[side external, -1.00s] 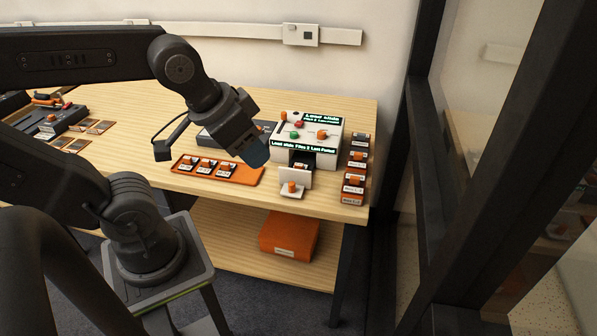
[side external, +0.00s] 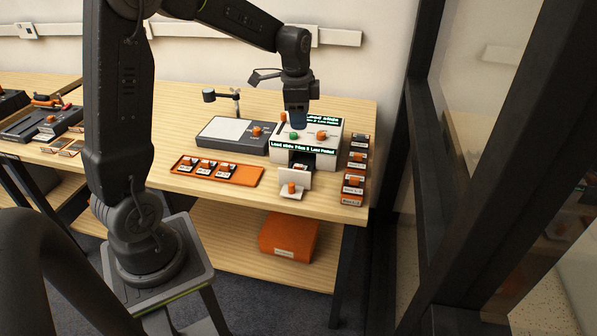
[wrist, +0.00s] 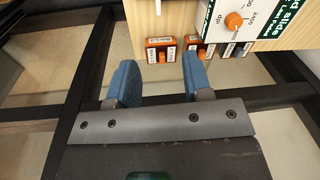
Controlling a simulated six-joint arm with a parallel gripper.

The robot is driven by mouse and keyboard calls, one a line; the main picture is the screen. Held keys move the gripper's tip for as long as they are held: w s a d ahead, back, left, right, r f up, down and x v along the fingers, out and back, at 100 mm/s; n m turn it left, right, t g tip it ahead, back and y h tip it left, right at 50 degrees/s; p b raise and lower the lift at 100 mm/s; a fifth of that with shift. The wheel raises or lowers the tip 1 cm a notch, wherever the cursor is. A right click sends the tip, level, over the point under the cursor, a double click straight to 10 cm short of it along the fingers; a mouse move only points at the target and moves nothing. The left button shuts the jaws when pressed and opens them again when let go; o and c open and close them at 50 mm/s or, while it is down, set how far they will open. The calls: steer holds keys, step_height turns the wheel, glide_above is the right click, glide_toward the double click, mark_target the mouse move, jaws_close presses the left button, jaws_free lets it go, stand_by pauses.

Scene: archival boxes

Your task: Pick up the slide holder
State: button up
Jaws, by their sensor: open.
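Several small slide holders with orange knobs and white labels (side external: 205,168) sit in a row in the orange tray (side external: 242,178). I cannot tell which one the task means. A white machine (side external: 325,157) with green-lit text stands to their right, with a dark slot and a small white ledge (side external: 292,195) bearing an orange knob in front. My gripper (side external: 299,122) points down over the top of the machine in the side view. In the wrist view my gripper's blue fingers (wrist: 158,75) are spread apart with nothing between them.
Small labelled boxes with orange knobs (side external: 352,190) line the table's right edge; some also show in the wrist view (wrist: 162,57). A grey pad device (side external: 232,133) with a post stands left of the machine. An orange box (side external: 288,236) lies on the lower shelf. A dark frame stands at right.

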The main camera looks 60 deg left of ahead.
steer(key=m+g, duration=0.1)
steer(key=m, duration=0.1)
glide_above(297, 165)
step_height(297, 165, down, 6)
steer(key=f, duration=0.8)
steer(key=shift+s+d+f, duration=0.1)
steer(key=shift+s+f, duration=0.1)
steer(key=shift+s, duration=0.05)
steer(key=shift+w+f, duration=0.15)
steer(key=shift+f, duration=1.2)
steer(key=shift+w+f, duration=0.1)
steer(key=shift+f, duration=1.2)
steer(key=shift+c, duration=0.2)
jaws_close()
